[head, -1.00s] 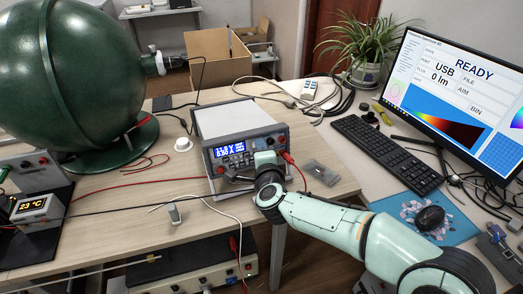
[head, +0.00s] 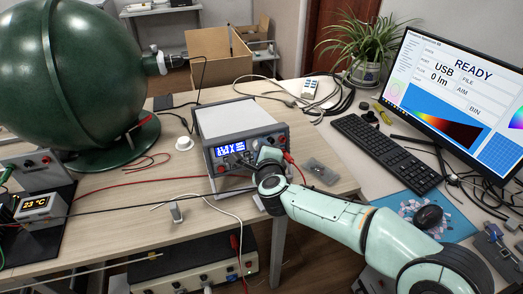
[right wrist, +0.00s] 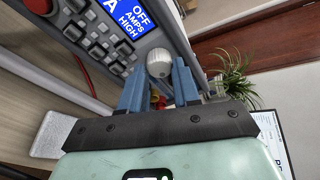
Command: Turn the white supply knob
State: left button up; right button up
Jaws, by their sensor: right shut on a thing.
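The bench power supply (head: 238,118) is a grey box with a lit blue display, standing on the wooden table. In the right wrist view its front panel (right wrist: 100,60) runs across the upper left, with a blue screen reading OFF, AMPS and HIGH. The round white supply knob (right wrist: 159,64) sits between the blue fingertips of my right gripper (right wrist: 158,82), which is shut on it. In the head view the same gripper (head: 256,163) is at the right part of the supply's front and hides the knob. My left gripper is not in view.
Red leads run from the supply's front. A small grey tray (head: 318,171) lies right of it, and a white cable (head: 215,205) hangs over the table's front edge. A large green sphere (head: 70,70) stands left; keyboard (head: 388,152) and monitor (head: 455,85) stand right.

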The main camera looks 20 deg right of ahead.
jog(key=o, duration=1.1)
jog(key=shift+c, duration=0.2)
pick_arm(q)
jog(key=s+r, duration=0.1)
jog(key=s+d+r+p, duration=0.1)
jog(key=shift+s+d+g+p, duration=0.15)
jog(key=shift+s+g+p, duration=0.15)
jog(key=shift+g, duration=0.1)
pick_arm(e)
jog(key=v, duration=1.3)
jog(key=shift+s, duration=0.2)
